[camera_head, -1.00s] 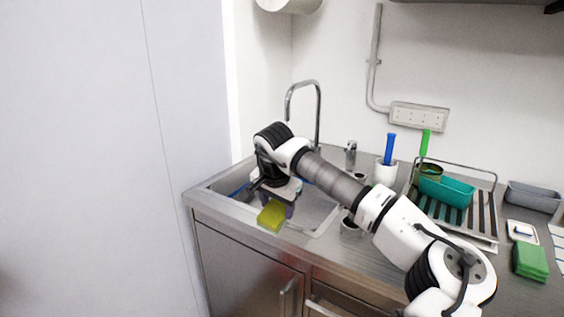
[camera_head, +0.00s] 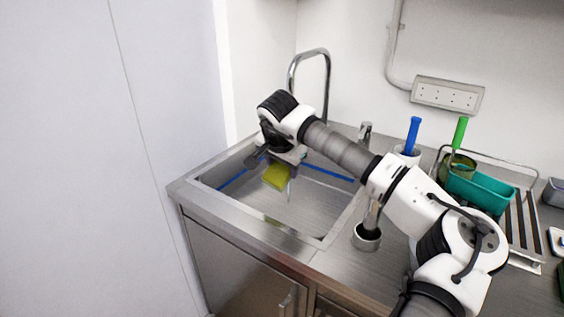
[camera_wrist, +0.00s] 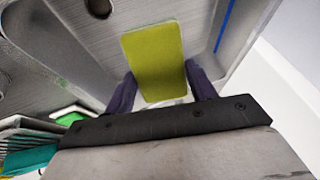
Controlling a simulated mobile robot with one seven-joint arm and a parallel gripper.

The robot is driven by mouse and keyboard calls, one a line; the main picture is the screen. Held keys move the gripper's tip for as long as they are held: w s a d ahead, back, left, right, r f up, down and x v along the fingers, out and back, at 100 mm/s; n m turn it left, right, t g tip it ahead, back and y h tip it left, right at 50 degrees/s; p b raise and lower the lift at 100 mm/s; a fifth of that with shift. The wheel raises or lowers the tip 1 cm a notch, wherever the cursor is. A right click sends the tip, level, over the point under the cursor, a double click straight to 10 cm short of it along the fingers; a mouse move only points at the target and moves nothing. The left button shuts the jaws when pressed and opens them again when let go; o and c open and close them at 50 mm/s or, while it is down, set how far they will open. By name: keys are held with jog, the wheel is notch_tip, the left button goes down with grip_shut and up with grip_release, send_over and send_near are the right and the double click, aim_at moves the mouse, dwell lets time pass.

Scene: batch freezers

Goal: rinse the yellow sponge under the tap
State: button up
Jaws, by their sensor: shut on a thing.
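The yellow sponge (camera_head: 277,177) hangs from my gripper (camera_head: 287,163) over the sink basin (camera_head: 312,207) in the head view. In the wrist view the sponge (camera_wrist: 154,60) sits between the two dark fingers of my gripper (camera_wrist: 160,88), which is shut on it. The curved chrome tap (camera_head: 327,72) rises behind my wrist at the back of the sink. The tap's spout end is hidden behind my arm. A thin pale vertical streak shows just right of the sponge; I cannot tell whether it is water.
A metal cup (camera_head: 367,237) stands on the counter right of the basin. A teal tub (camera_head: 482,188) sits in the dish rack (camera_head: 520,225), near blue-handled (camera_head: 412,134) and green-handled (camera_head: 460,132) brushes. A grey wall (camera_head: 160,150) bounds the left side.

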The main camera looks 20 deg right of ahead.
jog(key=w+d+f+p, duration=0.1)
jog(key=w+d+p, duration=0.1)
jog(key=w, duration=0.4)
jog(key=w+d+f+p, duration=0.1)
jog(key=w+d+p, duration=0.1)
jog(key=w, duration=0.4)
jog(key=shift+w+d+f+p, duration=0.2)
jog(key=shift+d+f+p, duration=0.15)
jog(key=shift+p, duration=0.2)
jog(key=shift+d, duration=0.15)
jog(key=shift+s+d, duration=0.15)
jog(key=shift+d, duration=0.15)
jog(key=shift+a, duration=0.35)
dwell(0.6)
jog(key=shift+d+p, duration=0.3)
jog(key=shift+p, duration=0.05)
jog(key=shift+a, duration=0.4)
